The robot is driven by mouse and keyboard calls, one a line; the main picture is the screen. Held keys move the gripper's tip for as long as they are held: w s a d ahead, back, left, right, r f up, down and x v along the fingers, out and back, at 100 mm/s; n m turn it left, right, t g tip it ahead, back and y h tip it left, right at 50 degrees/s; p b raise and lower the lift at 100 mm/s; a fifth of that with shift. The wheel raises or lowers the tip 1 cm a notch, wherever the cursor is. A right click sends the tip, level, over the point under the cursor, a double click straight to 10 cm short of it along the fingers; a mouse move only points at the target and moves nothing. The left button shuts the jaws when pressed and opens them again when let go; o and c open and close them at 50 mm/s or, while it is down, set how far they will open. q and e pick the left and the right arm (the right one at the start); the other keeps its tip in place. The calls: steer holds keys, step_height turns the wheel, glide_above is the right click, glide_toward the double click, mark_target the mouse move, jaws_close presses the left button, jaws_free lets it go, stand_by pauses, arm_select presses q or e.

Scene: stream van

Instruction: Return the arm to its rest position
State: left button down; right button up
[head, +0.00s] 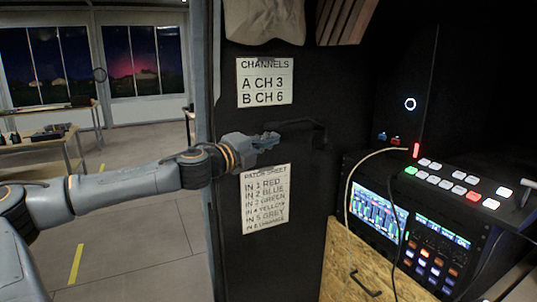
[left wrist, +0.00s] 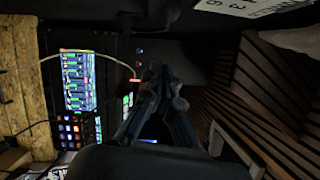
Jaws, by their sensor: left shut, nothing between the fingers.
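My left arm (head: 130,182) reaches in from the left, almost straight, in front of the dark van panel. My left gripper (head: 318,136) is dark and hard to make out against the black panel, between the channels sign and the patch sheet. In the left wrist view the left gripper's fingers (left wrist: 162,76) come together at the tips, with nothing between them. My right gripper is in neither view.
The channels sign (head: 264,82) hangs above the gripper and the patch sheet (head: 265,199) below it. The switcher panel (head: 460,184) and the rack with lit screens (head: 378,214) stand right. A wooden panel (head: 345,262) is below. Open floor (head: 130,240) lies left.

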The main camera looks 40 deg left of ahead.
arm_select(q)
steer(key=s+d+f+n+g+y, duration=0.1)
steer(key=s+d+f+n+g, duration=0.2)
steer(key=f, duration=0.8)
steer(key=s+d+f+n+g, duration=0.15)
steer(key=d+f+n, duration=0.35)
steer(key=f, duration=0.7)
steer(key=s+d+f+n+g+y, duration=0.1)
steer(key=s+d+f+n, duration=0.3)
steer(key=f, duration=0.7)
steer(key=s+d+f+n+g+h, duration=0.1)
steer(key=s+d+f+n+g, duration=0.15)
steer(key=s+d+f, duration=0.4)
steer(key=s+d+f+n+g, duration=0.2)
steer(key=s+d+f+g, duration=0.15)
steer(key=s, duration=0.65)
steer(key=s+d+f+n+g+h, duration=0.1)
steer(key=s+d+f+n+g, duration=0.1)
steer(key=s+d+f+g, duration=0.45)
steer(key=s+a+f+t, duration=0.1)
steer(key=s+f+t, duration=0.15)
steer(key=f, duration=2.35)
steer(key=s+a+f+g, duration=0.2)
steer(key=s+a+f, duration=0.1)
steer(key=s+f, duration=1.1)
steer(key=s, duration=0.2)
steer(key=shift+s+a+f, duration=0.15)
steer(key=shift+s, duration=0.25)
